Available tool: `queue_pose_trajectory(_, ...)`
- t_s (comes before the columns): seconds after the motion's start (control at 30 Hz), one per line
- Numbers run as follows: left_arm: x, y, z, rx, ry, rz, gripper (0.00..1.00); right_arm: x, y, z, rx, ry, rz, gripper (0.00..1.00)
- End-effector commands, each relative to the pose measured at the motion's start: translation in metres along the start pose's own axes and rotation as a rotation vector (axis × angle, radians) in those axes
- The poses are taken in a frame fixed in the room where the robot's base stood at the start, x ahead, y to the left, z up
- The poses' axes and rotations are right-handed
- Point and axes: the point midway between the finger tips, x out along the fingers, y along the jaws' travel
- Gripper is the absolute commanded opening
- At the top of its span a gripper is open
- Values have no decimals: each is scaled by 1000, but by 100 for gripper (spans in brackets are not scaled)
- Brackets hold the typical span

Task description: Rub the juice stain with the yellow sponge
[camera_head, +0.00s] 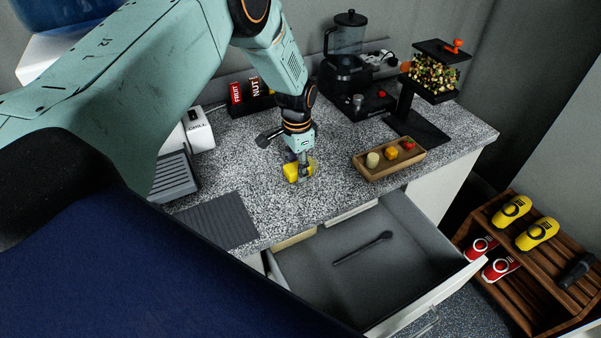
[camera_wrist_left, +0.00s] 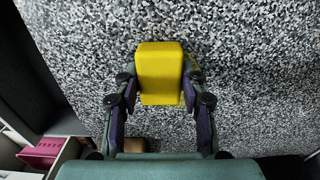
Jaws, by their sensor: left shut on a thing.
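My left gripper (camera_head: 303,166) points down over the speckled grey counter (camera_head: 330,200) and is shut on the yellow sponge (camera_head: 291,172). In the left wrist view the sponge (camera_wrist_left: 160,72) sits between the two dark fingers. It is at or just above the counter; I cannot tell whether it touches. My right gripper is not in view.
An open grey drawer (camera_head: 415,245) holding a dark utensil juts out below the counter. A wooden tray (camera_head: 400,165) with small food items lies to the right. A blender (camera_head: 347,62) stands behind. A dark ribbed mat (camera_head: 215,224) lies at the left front.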

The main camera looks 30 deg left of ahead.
Motion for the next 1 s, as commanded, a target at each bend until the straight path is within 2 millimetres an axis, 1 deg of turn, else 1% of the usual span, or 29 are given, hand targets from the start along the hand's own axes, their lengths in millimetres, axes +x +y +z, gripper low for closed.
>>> queue_pose_trajectory(0.03, 2, -5, 0, -1, 2, -1, 16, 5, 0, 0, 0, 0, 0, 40)
queue_pose_trajectory(0.2, 2, -17, 0, -1, 2, -1, 16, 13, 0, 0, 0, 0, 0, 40)
queue_pose_trajectory(0.47, 0, -26, 0, 0, 1, -1, 16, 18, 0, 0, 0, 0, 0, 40)
queue_pose_trajectory(0.8, 4, -51, 0, -1, 1, -1, 16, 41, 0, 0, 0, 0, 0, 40)
queue_pose_trajectory(1.0, 4, -59, 0, 0, 0, -1, 16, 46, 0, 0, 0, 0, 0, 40)
